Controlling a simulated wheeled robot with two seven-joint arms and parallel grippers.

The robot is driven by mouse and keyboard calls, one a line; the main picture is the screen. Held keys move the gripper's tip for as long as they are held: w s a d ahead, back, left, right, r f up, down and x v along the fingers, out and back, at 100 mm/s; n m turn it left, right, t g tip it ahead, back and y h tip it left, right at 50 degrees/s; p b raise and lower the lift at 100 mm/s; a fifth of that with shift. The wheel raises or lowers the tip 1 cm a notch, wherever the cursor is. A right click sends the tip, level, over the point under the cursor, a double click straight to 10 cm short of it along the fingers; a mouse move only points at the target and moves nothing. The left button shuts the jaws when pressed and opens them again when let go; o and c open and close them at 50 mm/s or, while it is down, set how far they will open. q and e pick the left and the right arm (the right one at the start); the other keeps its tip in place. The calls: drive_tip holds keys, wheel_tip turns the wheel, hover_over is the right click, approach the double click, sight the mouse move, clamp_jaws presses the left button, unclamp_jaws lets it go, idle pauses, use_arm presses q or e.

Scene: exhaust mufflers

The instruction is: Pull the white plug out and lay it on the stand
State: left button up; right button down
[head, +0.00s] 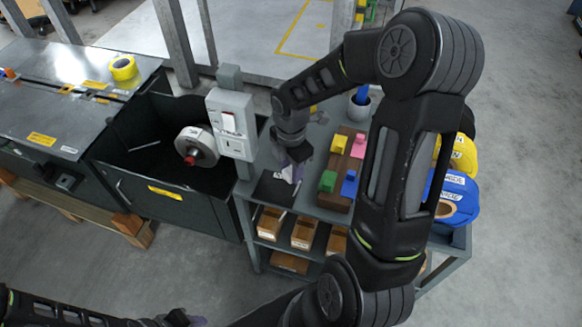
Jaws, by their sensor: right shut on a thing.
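My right gripper (293,168) points down over the left part of the grey stand (317,140). It is shut on a small pale thing that looks like the white plug (289,174), mostly hidden by the fingers. It is just above or at a dark pad (272,188) on the stand; I cannot tell whether the plug touches it. The socket box (233,122), light grey with a white switch and outlet, stands on a post left of the gripper, apart from it. My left gripper (186,319) is at the bottom edge, partly cut off, its opening unclear.
A wooden board with coloured blocks (340,165) lies right of the gripper. A cup (358,108) stands behind it. A dark bin with a reel (197,146) stands left. Blue and yellow items (455,195) hang at the right.

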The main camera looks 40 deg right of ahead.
drive_tip(key=b, duration=0.3)
hover_over(291, 191)
wheel_tip(291, 191, down, 4)
drive_tip(key=shift+f, duration=0.1)
drive_tip(key=shift+f+b, duration=0.85)
drive_tip(key=shift+f, duration=0.4)
drive_tip(key=c, duration=0.9)
unclamp_jaws()
drive_tip(key=shift+o, duration=0.2)
wheel_tip(291, 191, up, 8)
drive_tip(key=shift+f, duration=0.1)
drive_tip(key=shift+s, duration=0.1)
